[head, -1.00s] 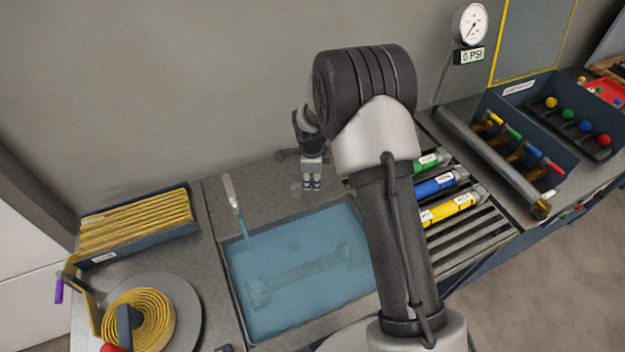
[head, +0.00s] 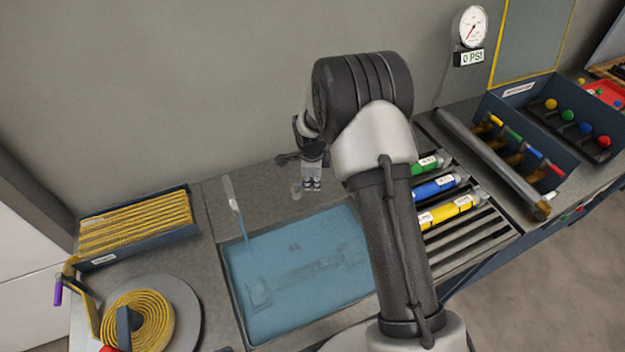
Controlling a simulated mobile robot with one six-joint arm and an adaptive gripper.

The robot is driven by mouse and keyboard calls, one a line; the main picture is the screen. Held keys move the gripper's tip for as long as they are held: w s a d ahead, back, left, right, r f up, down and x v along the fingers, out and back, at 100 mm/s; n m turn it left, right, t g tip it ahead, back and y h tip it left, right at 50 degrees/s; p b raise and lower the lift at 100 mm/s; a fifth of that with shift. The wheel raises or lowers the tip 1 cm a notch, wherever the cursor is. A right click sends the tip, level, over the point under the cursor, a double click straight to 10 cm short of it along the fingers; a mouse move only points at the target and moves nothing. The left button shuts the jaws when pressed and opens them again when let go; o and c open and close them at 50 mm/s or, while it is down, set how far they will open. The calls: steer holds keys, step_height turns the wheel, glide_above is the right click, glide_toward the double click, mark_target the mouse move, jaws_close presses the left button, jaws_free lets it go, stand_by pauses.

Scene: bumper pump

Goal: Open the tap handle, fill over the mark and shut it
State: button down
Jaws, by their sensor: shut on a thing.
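The tap spout (head: 231,193) stands at the back left of the basin, and a thin stream of water (head: 244,233) falls from it. The basin (head: 234,318) holds a wide pool of blue water (head: 300,285). I cannot make out a fill mark. My gripper (head: 312,184) points down behind the basin's back edge. It is shut, apparently on the tap handle, though the contact is too small to see clearly. A small grey post (head: 297,191) of the tap handle shows just left of the fingers.
Green (head: 425,164), blue (head: 434,187) and yellow (head: 450,210) tubes lie on the slatted rack right of my arm. A gauge (head: 473,26) reading 0 PSI is on the wall. A tray of yellow strips (head: 135,223) and a coiled yellow strip (head: 140,318) lie at left.

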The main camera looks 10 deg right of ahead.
stand_by(0.5)
steer(key=n, duration=0.1)
steer(key=w+n, duration=0.1)
steer(key=n, duration=0.1)
steer(key=shift+w+d+y, duration=0.2)
steer(key=shift+y, duration=0.1)
steer(key=shift+w+n, duration=0.55)
steer(key=shift+n, duration=0.75)
steer(key=c, duration=1.6)
jaws_free()
steer(key=shift+r, duration=0.1)
steer(key=r, duration=0.4)
steer(key=s+r, duration=0.1)
steer(key=r, duration=0.2)
steer(key=s+r, duration=0.1)
steer(key=r, duration=0.3)
steer(key=shift+s+d+r, duration=0.2)
steer(key=shift+d+r, duration=0.05)
steer(key=shift+r, duration=0.05)
